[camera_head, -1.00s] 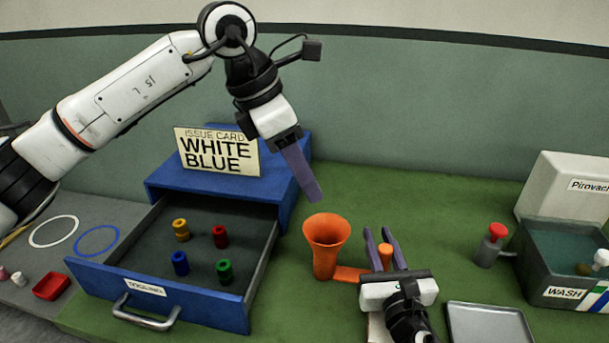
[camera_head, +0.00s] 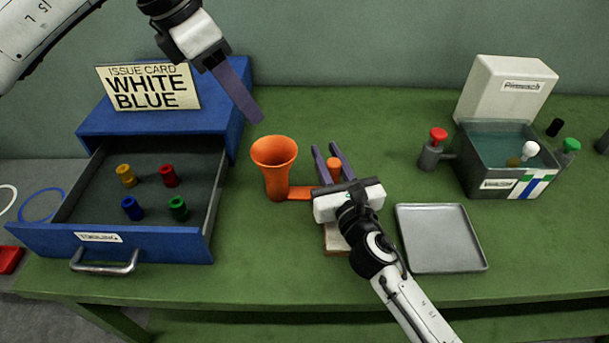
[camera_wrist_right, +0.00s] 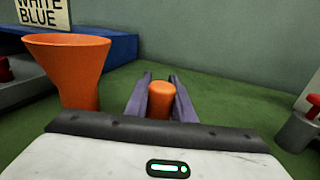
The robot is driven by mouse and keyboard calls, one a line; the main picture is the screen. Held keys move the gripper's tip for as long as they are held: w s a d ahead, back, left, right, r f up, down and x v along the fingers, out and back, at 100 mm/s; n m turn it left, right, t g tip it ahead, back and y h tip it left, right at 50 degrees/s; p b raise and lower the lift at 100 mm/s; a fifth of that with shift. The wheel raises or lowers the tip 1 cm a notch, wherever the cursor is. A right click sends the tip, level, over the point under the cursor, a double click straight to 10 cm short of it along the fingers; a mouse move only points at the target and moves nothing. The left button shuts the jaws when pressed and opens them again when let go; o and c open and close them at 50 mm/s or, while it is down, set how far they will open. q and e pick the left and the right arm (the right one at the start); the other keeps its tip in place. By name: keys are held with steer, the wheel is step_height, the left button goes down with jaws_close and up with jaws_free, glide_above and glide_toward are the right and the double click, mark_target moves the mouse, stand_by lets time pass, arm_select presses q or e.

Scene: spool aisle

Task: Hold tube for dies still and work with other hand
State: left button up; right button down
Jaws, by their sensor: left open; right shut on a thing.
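The orange tube for dies (camera_head: 273,168) is a flared cup that stands upright on the green bench, with a flat arm running right to a short orange post (camera_head: 334,164). My right gripper (camera_head: 328,160) is shut on that post, its purple fingers on either side. The right wrist view shows the post (camera_wrist_right: 161,99) between the fingers and the flared cup (camera_wrist_right: 73,69) to the left. My left gripper (camera_head: 245,102) is open and empty, above and a little left of the cup. Its two fingers overlap in the head view. The inside bottom of the cup is hidden.
The open blue drawer (camera_head: 112,247) holds yellow, red, blue and green dies. A card (camera_head: 149,88) reading "WHITE BLUE" stands on its cabinet. A grey tray (camera_head: 440,238) lies right of my right gripper. A wash tank (camera_head: 480,184) and a red-topped holder (camera_head: 434,150) stand farther right.

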steer(key=c, duration=1.4)
jaws_free()
steer(key=shift+c, duration=0.2)
steer(key=v, duration=1.2)
